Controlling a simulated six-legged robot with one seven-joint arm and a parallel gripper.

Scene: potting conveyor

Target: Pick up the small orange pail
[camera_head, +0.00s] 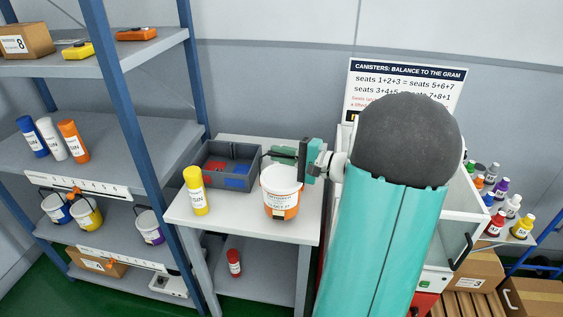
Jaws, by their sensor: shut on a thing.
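The small orange pail (281,197) has a white upper part and lid and an orange lower part with a printed label. It is at the right side of the small grey table, upright. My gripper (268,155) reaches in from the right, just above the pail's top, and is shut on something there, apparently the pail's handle. The fingertips are small and partly dark against the tray, so the grip itself is hard to make out. I cannot tell whether the pail's base touches the tabletop.
A dark grey tray (208,162) with red and blue pieces stands behind left of the pail. A yellow canister (195,191) stands at the table's left. A blue-posted shelf (134,130) is at left. A red canister (234,263) is on the lower shelf. Several bottles stand far right.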

